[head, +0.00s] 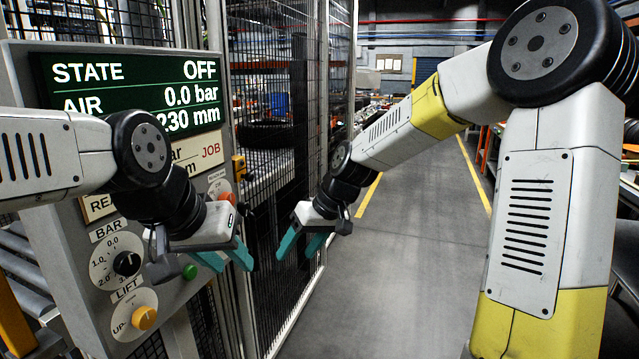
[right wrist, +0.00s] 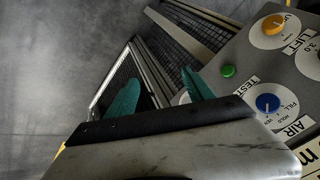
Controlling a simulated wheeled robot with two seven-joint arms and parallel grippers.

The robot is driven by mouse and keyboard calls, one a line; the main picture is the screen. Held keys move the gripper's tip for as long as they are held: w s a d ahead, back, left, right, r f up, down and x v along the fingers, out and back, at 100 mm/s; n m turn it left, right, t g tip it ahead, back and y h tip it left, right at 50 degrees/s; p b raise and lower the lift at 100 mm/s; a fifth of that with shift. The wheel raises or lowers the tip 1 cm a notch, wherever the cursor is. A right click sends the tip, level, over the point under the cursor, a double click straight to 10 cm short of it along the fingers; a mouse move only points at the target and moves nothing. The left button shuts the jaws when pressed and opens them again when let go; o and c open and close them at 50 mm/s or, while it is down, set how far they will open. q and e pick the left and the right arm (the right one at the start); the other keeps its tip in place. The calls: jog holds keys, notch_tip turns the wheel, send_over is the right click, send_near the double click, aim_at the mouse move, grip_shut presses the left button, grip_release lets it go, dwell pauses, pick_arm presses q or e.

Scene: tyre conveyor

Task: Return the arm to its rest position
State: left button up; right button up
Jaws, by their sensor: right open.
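My right gripper (head: 297,252) is open and empty, in front of the mesh fence and right of the control panel (head: 22,75). Its two teal fingers stand apart in the right wrist view (right wrist: 160,92), with nothing between them. My right arm bends down from the upper right of the head view. My left gripper (head: 235,264) hangs before the panel's lower right part, its teal fingers apart and seemingly empty. My left arm covers part of the panel and its labels.
The panel display (head: 130,90) reads STATE OFF and AIR 0.0 bar. The panel has a black BAR knob (head: 127,263), an orange LIFT knob (head: 144,317), a green button (head: 190,272) and a blue AIR knob (right wrist: 268,103). Mesh fence (head: 268,200) stands behind. The grey aisle floor (head: 415,235) is clear.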

jog(key=s+d+r+m+t+h, duration=0.1)
jog(key=s+d+r+m+t, duration=0.1)
jog(key=s+d+r, duration=0.3)
jog(key=s+d+r+m+t+h, duration=0.2)
jog(key=s+d+r, duration=0.3)
jog(key=s+d, duration=0.9)
jog(key=shift+m, duration=0.9)
